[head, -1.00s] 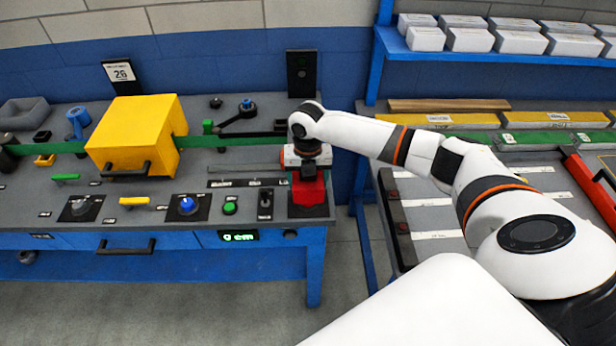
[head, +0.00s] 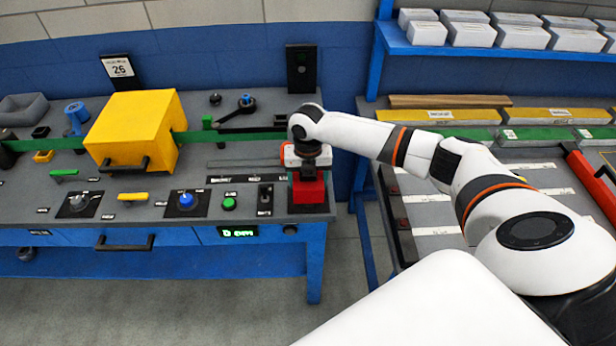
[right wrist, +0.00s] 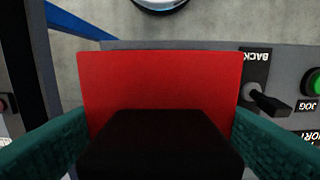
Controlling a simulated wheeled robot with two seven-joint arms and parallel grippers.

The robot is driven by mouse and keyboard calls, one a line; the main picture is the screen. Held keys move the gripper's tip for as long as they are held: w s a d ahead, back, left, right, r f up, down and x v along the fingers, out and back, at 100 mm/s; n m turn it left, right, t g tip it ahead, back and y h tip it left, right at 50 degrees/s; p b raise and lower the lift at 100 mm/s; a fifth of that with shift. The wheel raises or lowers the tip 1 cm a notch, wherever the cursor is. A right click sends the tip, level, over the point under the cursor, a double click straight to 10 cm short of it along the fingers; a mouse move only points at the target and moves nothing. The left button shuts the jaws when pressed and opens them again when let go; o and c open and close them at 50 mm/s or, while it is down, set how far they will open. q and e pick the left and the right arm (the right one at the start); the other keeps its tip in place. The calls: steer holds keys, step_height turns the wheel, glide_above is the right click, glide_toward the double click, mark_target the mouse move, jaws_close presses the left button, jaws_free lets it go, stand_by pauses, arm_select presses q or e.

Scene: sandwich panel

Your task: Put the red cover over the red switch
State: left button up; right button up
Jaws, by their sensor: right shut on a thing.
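The red cover (head: 308,190) is a red box-like piece at the right end of the workbench, over a dark plate. My right gripper (head: 308,172) is above it and shut on it. In the right wrist view the red cover (right wrist: 160,80) fills the middle, with a dark block (right wrist: 160,145) on its near side and a teal finger at each side. The red switch does not show; the cover and gripper hide the spot beneath. I cannot tell whether the cover touches the plate. My left gripper is not in view.
Left of the cover are a black lever switch (head: 265,195), a green button (head: 229,204) and a blue knob (head: 186,199). A yellow box (head: 130,130) stands farther left. A second table with a red-edged rack (head: 592,190) is at the right, beyond a gap.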

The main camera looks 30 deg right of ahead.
steer(key=shift+f, duration=0.1)
steer(key=shift+f+b, duration=0.65)
steer(key=shift+f, duration=0.8)
steer(key=o, duration=1.1)
step_height(320, 180, up, 9)
steer(key=p, duration=0.8)
steer(key=shift+f, duration=0.25)
